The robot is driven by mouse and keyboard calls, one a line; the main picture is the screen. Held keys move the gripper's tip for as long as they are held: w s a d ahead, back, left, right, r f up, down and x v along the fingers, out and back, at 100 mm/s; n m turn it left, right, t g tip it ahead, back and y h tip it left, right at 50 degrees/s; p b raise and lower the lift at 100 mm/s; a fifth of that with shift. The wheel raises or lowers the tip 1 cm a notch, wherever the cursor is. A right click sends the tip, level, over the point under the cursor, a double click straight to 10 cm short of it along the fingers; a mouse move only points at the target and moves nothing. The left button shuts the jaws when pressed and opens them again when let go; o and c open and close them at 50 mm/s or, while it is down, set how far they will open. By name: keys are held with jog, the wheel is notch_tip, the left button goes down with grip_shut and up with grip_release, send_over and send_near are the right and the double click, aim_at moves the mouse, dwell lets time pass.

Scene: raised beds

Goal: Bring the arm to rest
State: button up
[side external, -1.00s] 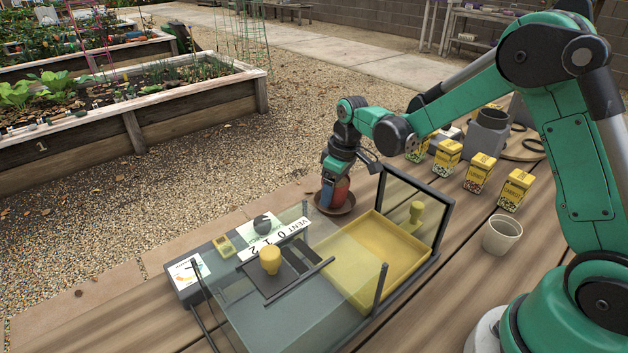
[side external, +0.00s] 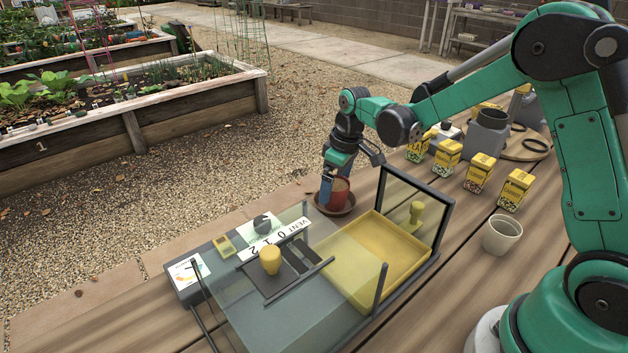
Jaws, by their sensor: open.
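My gripper (side external: 337,190) is open, pointing down at a reddish-brown pot (side external: 340,194). The pot stands on a brown saucer (side external: 347,208) at the far side of the wooden table. One blue finger shows at the pot's left side. The other finger is hard to make out. I cannot tell whether the fingers touch the pot.
A propagator box with a clear lid, a yellow tray (side external: 408,262) and a yellow knob (side external: 270,260) stands in front. Several seed packets (side external: 479,173), a pale cup (side external: 502,235) and a grey container (side external: 488,132) stand to the right.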

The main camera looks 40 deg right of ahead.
jog(key=r, duration=0.2)
jog(key=s+r, duration=0.1)
jog(key=r, duration=0.1)
jog(key=s+a+r+m+t, duration=0.2)
jog(key=s+r, duration=0.1)
jog(key=s, duration=0.3)
jog(key=s+a+r+m+t, duration=0.2)
jog(key=s+r+t, duration=0.1)
jog(key=s, duration=0.3)
jog(key=shift+s+t+h, duration=0.15)
jog(key=shift+t+h, duration=0.15)
